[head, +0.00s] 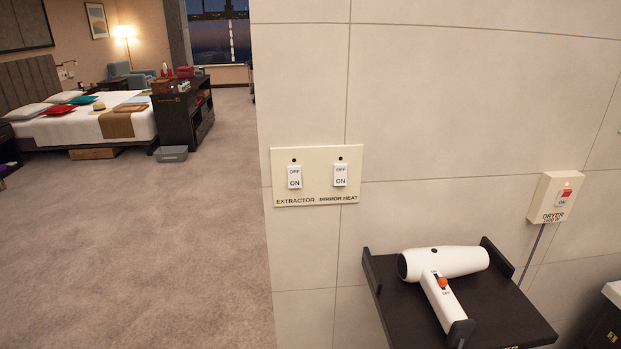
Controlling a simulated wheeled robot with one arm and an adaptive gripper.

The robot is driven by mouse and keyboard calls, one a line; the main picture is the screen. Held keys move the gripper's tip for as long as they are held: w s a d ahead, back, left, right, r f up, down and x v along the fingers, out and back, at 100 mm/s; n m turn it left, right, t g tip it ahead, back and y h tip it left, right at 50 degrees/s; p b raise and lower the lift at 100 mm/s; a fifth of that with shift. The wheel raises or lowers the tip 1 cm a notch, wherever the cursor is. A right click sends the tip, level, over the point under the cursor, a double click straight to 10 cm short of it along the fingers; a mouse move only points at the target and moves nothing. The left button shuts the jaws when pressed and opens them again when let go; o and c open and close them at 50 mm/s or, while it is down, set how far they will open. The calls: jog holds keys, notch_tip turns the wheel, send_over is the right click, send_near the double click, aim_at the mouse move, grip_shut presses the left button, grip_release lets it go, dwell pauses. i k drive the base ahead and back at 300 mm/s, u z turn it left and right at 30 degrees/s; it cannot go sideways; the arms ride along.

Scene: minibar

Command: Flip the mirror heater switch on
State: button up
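The mirror heat switch (340,175) is a white rocker marked OFF at the top and ON at the bottom. It is the right one of two rockers on a cream wall plate (316,199), above the label "MIRROR HEAT". A small dark dot sits above the rocker, and it does not look lit. I cannot tell for sure which end of the rocker is pressed in. The extractor switch (294,177) is the left rocker on the same plate. My gripper is not in view.
A white hair dryer (443,264) lies on a dark wall shelf (510,316) below and right of the plate. A dryer switch box (555,198) with a red light is further right. Open carpet (150,240) lies left of the wall corner, with a bed (60,130) and dark cabinet (178,122) beyond.

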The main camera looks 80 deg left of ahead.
aim_at(340, 169)
jog(key=u, duration=2.7)
jog(key=k, duration=1.35)
jog(key=u, duration=0.7)
jog(key=i, duration=1.7)
jog(key=z, duration=0.5)
